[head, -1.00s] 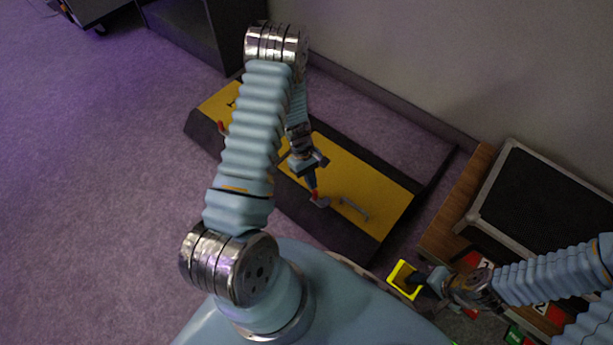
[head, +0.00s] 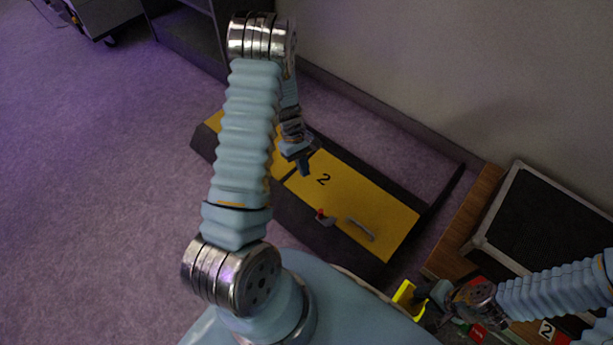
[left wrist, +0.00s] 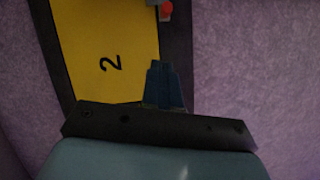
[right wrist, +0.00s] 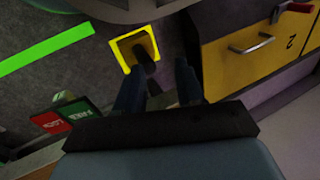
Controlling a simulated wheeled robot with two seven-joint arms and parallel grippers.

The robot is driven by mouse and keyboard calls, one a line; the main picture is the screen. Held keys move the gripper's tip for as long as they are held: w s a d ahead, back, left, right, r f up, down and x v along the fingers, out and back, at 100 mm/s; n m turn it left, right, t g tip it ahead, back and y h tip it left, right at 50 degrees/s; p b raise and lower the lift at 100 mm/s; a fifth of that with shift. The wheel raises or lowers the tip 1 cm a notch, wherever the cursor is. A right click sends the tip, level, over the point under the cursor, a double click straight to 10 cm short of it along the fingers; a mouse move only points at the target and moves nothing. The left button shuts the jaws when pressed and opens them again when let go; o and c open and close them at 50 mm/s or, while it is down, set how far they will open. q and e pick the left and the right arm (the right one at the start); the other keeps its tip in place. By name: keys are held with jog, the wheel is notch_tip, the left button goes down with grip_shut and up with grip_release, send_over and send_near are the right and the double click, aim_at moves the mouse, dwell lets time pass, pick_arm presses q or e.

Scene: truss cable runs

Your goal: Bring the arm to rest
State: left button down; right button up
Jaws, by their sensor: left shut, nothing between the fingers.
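My left gripper (head: 305,168) hangs over the yellow panel marked 2 (head: 348,192), apart from the red-knobbed latch (head: 321,215). In the left wrist view its fingers (left wrist: 163,84) are together and empty, beside the panel's dark edge. The panel also shows there (left wrist: 90,45), with part of the red latch (left wrist: 166,10) at the top. My right gripper (head: 428,294) is by a yellow square frame (head: 405,298) at the lower right. In the right wrist view its fingers (right wrist: 158,88) are apart, with the yellow frame (right wrist: 123,40) beyond them and a dark piece showing between.
The panel carries a grey handle (head: 360,229). A black case with a pale rim (head: 487,214) stands on wood at the right, near my right arm. A dark shelf unit (head: 185,40) and a cart (head: 95,15) stand at the back. The carpet at left is clear.

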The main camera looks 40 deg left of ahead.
pick_arm(q)
jog(key=shift+a+r, duration=0.1)
jog(key=shift+r, duration=0.15)
dwell(0.4)
jog(key=s+d+r+m+t+p, duration=0.1)
jog(key=s+d+m+p, duration=0.3)
jog(key=d, duration=0.7)
jog(key=s+d+r+m+t+p, duration=0.1)
jog(key=s+d+r+m+p, duration=0.1)
jog(key=s+d+m+p, duration=0.2)
jog(key=s+d+m, duration=0.3)
jog(key=d+m, duration=0.1)
jog(key=d, duration=0.4)
jog(key=shift+s, duration=0.4)
jog(key=shift+r, duration=0.1)
